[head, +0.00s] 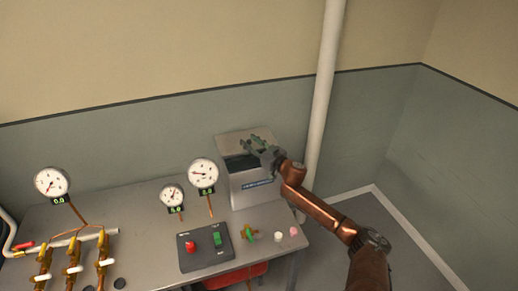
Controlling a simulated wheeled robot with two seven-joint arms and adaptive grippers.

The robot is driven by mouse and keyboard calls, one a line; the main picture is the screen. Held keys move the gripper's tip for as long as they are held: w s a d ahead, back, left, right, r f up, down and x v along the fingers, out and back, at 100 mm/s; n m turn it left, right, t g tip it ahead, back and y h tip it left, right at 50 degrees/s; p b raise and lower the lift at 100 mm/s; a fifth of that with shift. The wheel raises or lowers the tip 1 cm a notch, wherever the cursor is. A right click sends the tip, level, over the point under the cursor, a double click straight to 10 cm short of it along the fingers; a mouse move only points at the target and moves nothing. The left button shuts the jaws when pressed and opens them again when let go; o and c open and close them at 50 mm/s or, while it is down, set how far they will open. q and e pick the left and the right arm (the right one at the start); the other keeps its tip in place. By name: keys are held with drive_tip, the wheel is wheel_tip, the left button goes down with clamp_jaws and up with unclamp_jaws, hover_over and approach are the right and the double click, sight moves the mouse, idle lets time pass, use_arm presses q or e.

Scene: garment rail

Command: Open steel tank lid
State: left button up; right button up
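The steel tank (252,190) is a grey box at the back right of the table, with a blue label on its front. Its lid (229,142) stands raised at the back, and a dark gap shows beneath it. My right gripper (260,148) is over the tank's top right, close to the lid; its arm comes in from the lower right. The view is too small to tell whether its fingers touch the lid or how far apart they are. My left gripper is out of view.
Dial gauges (203,173) stand left of the tank. A dark switch box (206,246) and a green-handled valve (249,233) are in front. Pipes with yellow valves (73,255) fill the table's left. A white vertical pipe (323,90) rises behind my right arm.

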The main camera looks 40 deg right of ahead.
drive_tip(key=s, duration=1.1)
idle(0.3)
